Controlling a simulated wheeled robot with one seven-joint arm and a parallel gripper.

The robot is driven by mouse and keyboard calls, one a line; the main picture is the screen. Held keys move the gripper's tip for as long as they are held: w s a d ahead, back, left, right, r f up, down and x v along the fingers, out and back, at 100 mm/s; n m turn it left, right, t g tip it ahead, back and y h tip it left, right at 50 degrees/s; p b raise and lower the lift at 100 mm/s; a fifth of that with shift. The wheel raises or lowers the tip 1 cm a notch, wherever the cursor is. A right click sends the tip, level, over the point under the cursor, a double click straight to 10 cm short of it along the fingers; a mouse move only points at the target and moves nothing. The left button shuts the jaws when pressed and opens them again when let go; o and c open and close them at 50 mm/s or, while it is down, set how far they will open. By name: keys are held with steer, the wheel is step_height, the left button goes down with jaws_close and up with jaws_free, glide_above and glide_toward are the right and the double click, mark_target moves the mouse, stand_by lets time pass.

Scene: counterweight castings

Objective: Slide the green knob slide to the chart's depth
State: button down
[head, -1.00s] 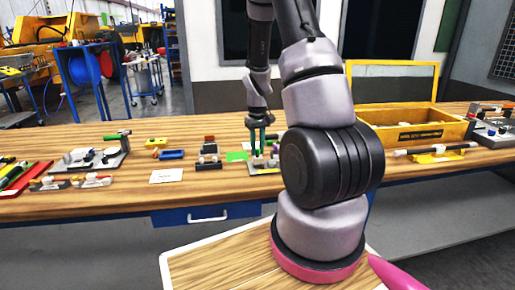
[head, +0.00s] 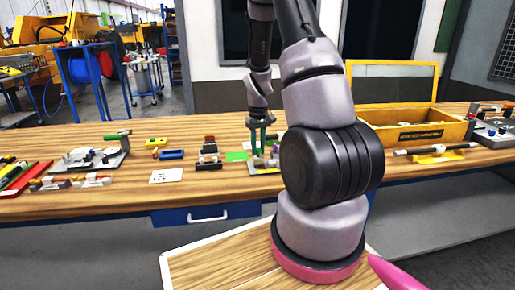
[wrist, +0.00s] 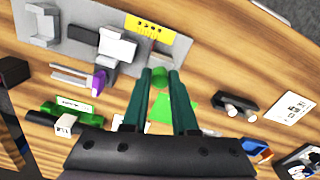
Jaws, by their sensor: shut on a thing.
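The green knob (wrist: 160,78) shows between the two dark green fingertips of my gripper (wrist: 160,74) in the wrist view. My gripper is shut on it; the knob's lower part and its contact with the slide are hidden. Just beyond the fingertips lies a grey metal base with a yellow scale plate (wrist: 149,27) bearing dark marks too small to read. In the head view, my gripper (head: 257,149) points down over this small fixture (head: 264,168), partly covered by my arm. A white card with dark marks (head: 167,176), perhaps the chart, lies to the left; it also shows in the wrist view (wrist: 292,106).
A flat green patch (head: 236,156) lies left of my gripper. A black block fixture (head: 209,160) and a blue piece (head: 171,154) stand further left. A yellow-edged wooden crate (head: 412,133) stands to the right. Bare wood lies in front of the card.

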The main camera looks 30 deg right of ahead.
steer(key=d, duration=0.2)
steer(key=shift+s+d, duration=0.35)
steer(key=shift+d, duration=0.05)
steer(key=c, duration=0.7)
jaws_free()
steer(key=shift+r, duration=0.15)
step_height(320, 180, up, 11)
steer(key=shift+f, duration=0.2)
